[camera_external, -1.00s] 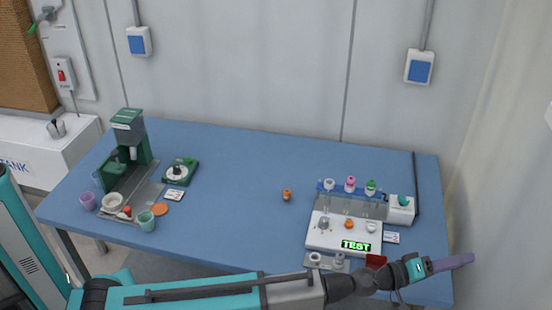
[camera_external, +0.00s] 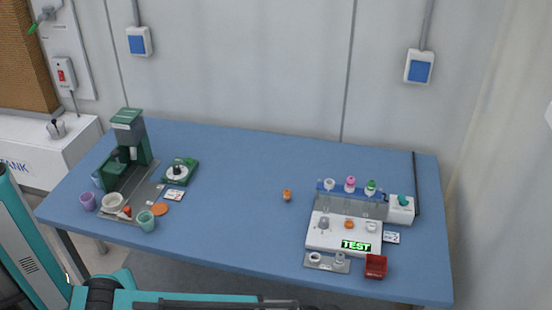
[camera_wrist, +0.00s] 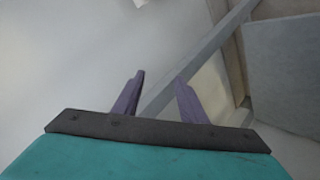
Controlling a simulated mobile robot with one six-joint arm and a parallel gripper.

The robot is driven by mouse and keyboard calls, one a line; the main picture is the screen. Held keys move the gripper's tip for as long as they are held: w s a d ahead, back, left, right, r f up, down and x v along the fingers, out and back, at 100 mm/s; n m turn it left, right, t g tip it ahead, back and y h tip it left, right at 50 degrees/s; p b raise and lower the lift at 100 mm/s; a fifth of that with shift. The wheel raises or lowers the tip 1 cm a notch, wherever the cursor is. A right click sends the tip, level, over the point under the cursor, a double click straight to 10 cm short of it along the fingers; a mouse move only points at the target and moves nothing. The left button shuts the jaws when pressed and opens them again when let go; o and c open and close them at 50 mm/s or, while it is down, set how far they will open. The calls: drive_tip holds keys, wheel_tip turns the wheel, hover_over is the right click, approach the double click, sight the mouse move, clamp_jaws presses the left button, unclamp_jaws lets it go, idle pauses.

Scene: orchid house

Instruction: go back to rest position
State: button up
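My gripper (camera_wrist: 160,88) shows in the wrist view as two purple fingers standing apart with nothing between them. It is out of sight in the external view, where only part of my teal arm shows along the bottom edge. The wrist view faces pale wall-like surfaces and a grey beam, with no table objects in sight.
The blue table (camera_external: 240,220) holds a green machine (camera_external: 130,140) at left, a white test station (camera_external: 325,236) at right, and a red bin (camera_external: 376,266) near its front right edge. A small orange item (camera_external: 287,195) stands mid-table. The table's middle is mostly clear.

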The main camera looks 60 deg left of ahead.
drive_tip(key=s+a+f+m+g+y+p, duration=0.3)
drive_tip(key=s+a+f+g, duration=0.4)
drive_tip(key=s+a+f, duration=1.25)
drive_tip(key=s+a+f+g+y, duration=0.1)
drive_tip(key=s+a, duration=0.5)
drive_tip(key=s, duration=0.6)
drive_tip(key=s+a+f+g+y+p, duration=0.1)
drive_tip(key=s+a+g, duration=0.5)
drive_tip(key=s, duration=0.7)
wheel_tip(320, 180, down, 2)
drive_tip(key=shift+s+a+n+g+y+p, duration=0.3)
drive_tip(key=shift+a+y, duration=0.3)
drive_tip(key=shift+a, duration=0.05)
